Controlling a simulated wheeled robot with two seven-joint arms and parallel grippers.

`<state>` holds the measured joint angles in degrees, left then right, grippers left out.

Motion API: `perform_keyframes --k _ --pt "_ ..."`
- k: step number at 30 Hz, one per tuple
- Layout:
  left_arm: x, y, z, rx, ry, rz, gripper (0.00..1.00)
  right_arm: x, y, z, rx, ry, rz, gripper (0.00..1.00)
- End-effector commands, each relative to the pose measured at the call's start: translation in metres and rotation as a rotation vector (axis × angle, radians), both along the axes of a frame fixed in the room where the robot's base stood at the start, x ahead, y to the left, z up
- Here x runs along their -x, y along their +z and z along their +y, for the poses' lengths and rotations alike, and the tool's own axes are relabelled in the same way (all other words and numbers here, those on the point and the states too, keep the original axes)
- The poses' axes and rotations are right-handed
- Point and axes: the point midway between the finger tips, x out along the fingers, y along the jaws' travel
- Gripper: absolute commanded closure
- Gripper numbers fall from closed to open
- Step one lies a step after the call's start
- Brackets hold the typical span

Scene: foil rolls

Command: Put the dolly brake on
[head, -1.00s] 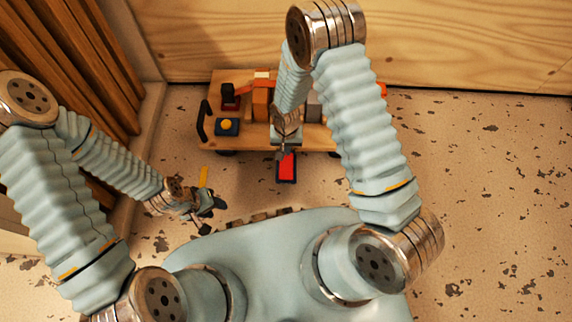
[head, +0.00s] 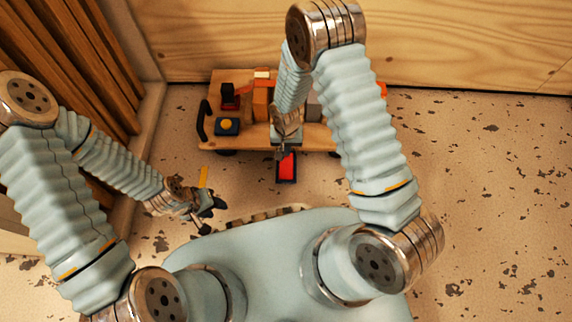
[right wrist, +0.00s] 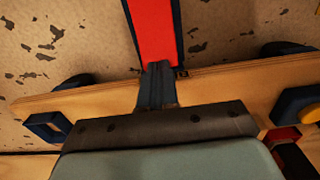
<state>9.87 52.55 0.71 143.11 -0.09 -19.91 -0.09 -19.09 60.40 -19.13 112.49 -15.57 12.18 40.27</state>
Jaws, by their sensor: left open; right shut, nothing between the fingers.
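The dolly (head: 240,139) is a low wooden platform on dark wheels in front of the wooden wall. A red brake pedal with a dark frame (head: 287,167) sticks out from its near edge; the red pedal also fills the top middle of the right wrist view (right wrist: 153,30). My right gripper (head: 281,153) is shut and empty, at the dolly's near edge right by the pedal's inner end. In the right wrist view its fingertips (right wrist: 158,68) overlap the pedal's end; I cannot tell whether they touch it. My left gripper (head: 208,213) is open and empty, low over the floor at the left.
On the dolly are a blue block with a yellow button (head: 227,126), a dark red block (head: 230,97), and orange and brown boxes. A black handle (head: 203,121) stands at its left end. Wooden slats line the left.

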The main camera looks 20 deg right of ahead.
Motion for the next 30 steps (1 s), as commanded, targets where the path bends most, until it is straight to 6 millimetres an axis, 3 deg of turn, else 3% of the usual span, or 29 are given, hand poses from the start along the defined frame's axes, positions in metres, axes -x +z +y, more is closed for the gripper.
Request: perform_keyframes --k 30 --pt "0.000 -0.018 0.000 0.000 0.000 0.000 0.57 0.000 -0.022 0.000 0.001 0.000 0.001 1.00"
